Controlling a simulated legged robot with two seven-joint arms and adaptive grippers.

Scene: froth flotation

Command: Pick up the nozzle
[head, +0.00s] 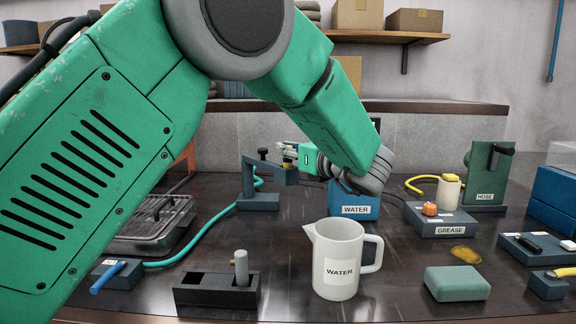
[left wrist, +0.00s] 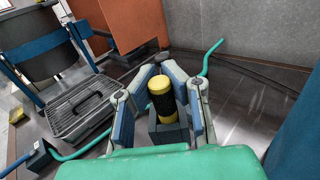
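The nozzle, yellow and black, stands between my left gripper's fingers in the left wrist view (left wrist: 161,98). It sits at a dark blue-grey stand (left wrist: 168,133). In the head view the same stand (head: 259,200) is behind the black block, and only a bit of yellow shows at its arm, mostly covered by my gripper. My left gripper (head: 290,156) is at the stand's arm. In the left wrist view its fingers (left wrist: 161,75) are spread on both sides of the nozzle, with gaps visible beside it. My right gripper is out of view.
A teal hose (head: 210,228) runs behind the black block (head: 217,290). A white WATER jug (head: 337,262), a blue WATER box (head: 353,207), a GREASE box (head: 440,219) and a green sponge (head: 456,284) stand to the right. A metal tray (head: 152,225) is at left.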

